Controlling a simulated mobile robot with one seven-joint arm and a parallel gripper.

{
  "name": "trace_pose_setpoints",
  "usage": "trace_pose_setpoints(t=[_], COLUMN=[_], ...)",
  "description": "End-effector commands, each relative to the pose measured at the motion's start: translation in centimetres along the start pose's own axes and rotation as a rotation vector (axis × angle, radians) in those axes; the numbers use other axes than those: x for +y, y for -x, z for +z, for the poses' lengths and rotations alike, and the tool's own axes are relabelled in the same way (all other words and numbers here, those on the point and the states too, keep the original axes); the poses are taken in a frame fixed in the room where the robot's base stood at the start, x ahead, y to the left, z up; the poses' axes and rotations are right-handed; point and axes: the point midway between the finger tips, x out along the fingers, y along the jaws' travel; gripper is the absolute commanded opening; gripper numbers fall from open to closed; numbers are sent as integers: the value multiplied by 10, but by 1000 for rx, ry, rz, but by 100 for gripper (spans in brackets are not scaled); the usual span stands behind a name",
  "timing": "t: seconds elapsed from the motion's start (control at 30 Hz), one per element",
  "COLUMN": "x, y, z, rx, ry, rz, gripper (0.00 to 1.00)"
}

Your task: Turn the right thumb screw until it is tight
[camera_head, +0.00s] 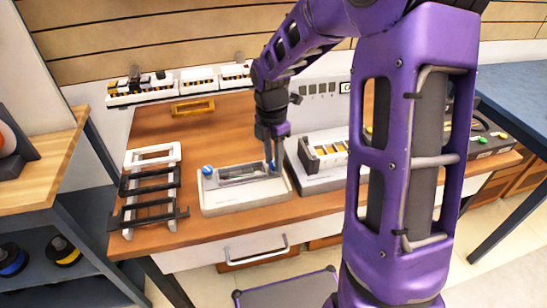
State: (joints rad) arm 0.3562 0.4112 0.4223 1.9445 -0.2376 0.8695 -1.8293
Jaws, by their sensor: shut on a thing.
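A white fixture (245,201) stands on the wooden workbench, holding a grey block (240,173) in its middle. A blue thumb screw (207,170) shows at the fixture's left end. The right thumb screw (272,167) shows as a small bit of blue at the right end, mostly hidden by my gripper. My gripper (271,161) points down over that right end and is shut on the right thumb screw. How far the screw is turned in cannot be told at this size.
A rack with black bars (151,185) stands left of the fixture. A grey device (322,158) stands close on the right. White bins (140,93) and a yellow tray (193,107) lie behind. My purple arm hides part of the right side. Bare bench (215,137) shows behind the fixture.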

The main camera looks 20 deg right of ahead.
Motion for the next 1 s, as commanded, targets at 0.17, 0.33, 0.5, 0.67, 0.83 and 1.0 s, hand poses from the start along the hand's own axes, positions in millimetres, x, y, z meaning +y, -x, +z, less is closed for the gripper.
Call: trace_pose_setpoints(t=[0.17,0.33,0.5,0.67,0.83,1.0], x=[0,0,0,0,0,0], y=[2,3,3,2,2,2], z=[0,0,0,1,1,1], rx=[3,6,13,19,25,32], ry=[-66,-182,-338,-491,-652,-814], rz=[-1,0,-1,0,-1,0], gripper=[0,0,0,0,0,0])
